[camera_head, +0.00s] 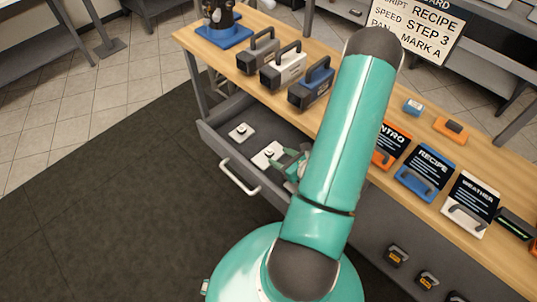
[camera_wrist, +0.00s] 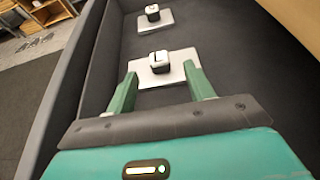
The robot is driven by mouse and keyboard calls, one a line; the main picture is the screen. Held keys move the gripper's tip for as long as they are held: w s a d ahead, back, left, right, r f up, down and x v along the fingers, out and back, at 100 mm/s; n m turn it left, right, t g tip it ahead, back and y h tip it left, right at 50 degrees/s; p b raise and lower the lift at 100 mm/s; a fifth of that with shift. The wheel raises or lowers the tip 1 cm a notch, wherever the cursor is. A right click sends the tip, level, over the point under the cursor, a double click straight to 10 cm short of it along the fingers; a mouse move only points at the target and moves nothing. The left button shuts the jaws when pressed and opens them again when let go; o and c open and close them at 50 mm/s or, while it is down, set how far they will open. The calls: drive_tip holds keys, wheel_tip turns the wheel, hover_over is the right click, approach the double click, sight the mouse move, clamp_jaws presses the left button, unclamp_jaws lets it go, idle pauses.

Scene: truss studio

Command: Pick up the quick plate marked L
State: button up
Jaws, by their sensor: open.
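Two pale quick plates, each with a small knob block, lie on the dark floor of an open drawer. The nearer plate (camera_head: 264,160) also shows in the wrist view (camera_wrist: 149,78), where its block bears a dark L-like mark, too small to read for certain. The farther plate (camera_head: 242,132) also shows in the wrist view (camera_wrist: 144,28); its mark is unreadable. My gripper (camera_wrist: 160,72) is open, its green fingers on either side of the nearer plate's block, with nothing clasped. In the head view my gripper (camera_head: 286,157) is partly hidden by my arm.
The grey drawer (camera_head: 226,155) has close side walls and a front handle (camera_head: 240,178). The wooden bench (camera_head: 340,88) above holds several cases with handles, a blue-based device (camera_head: 222,35), and labelled blocks. A sign (camera_head: 415,28) stands behind. Open floor lies left.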

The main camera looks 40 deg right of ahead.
sight(271, 152)
drive_tip(key=x, duration=0.6)
drive_tip(key=shift+w+a+f, duration=0.1)
drive_tip(key=c, duration=1.1)
